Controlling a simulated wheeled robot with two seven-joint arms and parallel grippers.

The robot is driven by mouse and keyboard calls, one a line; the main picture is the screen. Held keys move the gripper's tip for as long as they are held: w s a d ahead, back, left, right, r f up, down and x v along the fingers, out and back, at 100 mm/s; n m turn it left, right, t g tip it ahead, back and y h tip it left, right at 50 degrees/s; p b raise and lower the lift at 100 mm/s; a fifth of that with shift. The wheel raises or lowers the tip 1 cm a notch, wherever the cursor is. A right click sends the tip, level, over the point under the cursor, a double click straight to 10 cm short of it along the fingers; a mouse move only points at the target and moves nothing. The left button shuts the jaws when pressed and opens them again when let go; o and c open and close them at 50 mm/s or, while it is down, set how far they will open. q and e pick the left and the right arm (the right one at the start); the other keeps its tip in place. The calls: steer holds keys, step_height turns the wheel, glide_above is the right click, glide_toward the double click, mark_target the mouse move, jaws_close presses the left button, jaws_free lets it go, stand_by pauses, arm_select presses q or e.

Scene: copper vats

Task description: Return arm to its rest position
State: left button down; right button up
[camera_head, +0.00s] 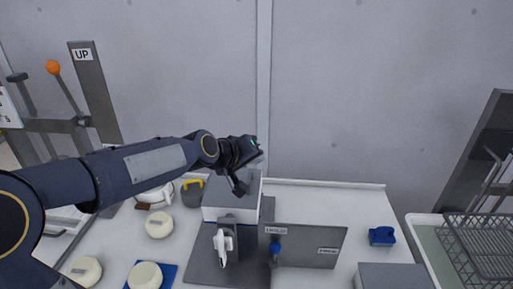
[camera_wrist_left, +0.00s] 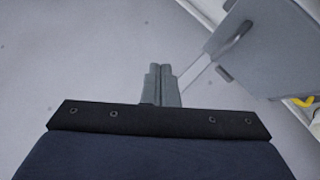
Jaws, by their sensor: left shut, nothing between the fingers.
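My left arm (camera_head: 140,168) comes in from the left and reaches across the worktop in the head view. My left gripper (camera_head: 240,187) hangs at its end, above and in front of a grey box-shaped device (camera_head: 210,212). In the left wrist view its two fingers (camera_wrist_left: 161,78) are together, with nothing between them. The wrist view shows plain pale surface beyond the fingertips. My right arm and right gripper are not in view.
Round cream pieces (camera_head: 159,225) lie on the worktop left of the device. A grey panel with a blue knob (camera_head: 305,245), a blue object (camera_head: 381,236) and a wire basket (camera_head: 480,245) stand to the right. An orange-knobbed lever (camera_head: 53,67) rises at the left.

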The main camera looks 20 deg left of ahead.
arm_select(q)
steer(key=s+f+m+g, duration=0.1)
steer(key=s+f, duration=0.2)
steer(key=s, duration=0.7)
steer(key=s+f+m+g, duration=0.2)
steer(key=s+f, duration=0.1)
steer(key=s, duration=0.7)
steer(key=s+f+m+g, duration=0.1)
steer(key=s+f+g, duration=0.1)
steer(key=s, duration=0.8)
steer(key=shift+s+d+f+m, duration=0.25)
steer(key=shift+f+m, duration=0.05)
steer(key=shift+f, duration=0.5)
